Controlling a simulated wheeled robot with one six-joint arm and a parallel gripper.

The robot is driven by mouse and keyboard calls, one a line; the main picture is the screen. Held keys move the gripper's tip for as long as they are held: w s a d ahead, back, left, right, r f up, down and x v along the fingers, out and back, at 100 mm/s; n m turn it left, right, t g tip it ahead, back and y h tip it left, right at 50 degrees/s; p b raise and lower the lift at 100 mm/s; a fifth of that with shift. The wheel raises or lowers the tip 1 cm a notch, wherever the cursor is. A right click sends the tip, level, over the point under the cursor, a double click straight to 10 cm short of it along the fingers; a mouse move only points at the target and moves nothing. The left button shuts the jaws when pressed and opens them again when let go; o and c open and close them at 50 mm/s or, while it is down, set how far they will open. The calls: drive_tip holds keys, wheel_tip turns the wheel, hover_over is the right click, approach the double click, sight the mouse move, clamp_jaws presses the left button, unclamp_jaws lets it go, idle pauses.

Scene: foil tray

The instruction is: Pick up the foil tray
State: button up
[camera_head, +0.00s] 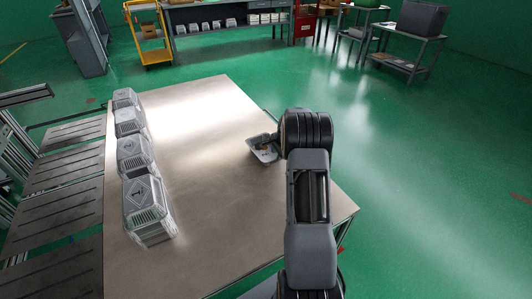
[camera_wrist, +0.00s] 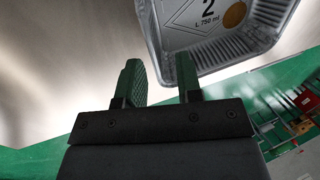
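The foil tray (camera_head: 264,156) is on the metal table near its right edge, beside my arm's end. In the wrist view the silvery tray (camera_wrist: 255,42) is at top right. A "2 L.750 ml" marking, a diamond outline and a brownish round spot (camera_wrist: 234,14) show inside it. My gripper (camera_wrist: 157,65) is open, its two dark green fingers apart. The right finger overlaps the tray's near wall in the picture, and the left finger is outside it. I cannot tell whether either touches. In the head view my arm hides most of the gripper.
The metal table (camera_head: 200,130) is clear in its middle. A row of several grey ribbed containers (camera_head: 147,200) with diamond labels stands along its left side. Dark slatted panels (camera_head: 62,185) lie left of the table. Green floor (camera_head: 430,160) is open at right; shelves and a yellow cart (camera_head: 152,35) stand behind.

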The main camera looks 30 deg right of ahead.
drive_tip(key=b+x, duration=0.1)
drive_tip(key=x, duration=0.3)
drive_tip(key=shift+f, duration=0.4)
clamp_jaws()
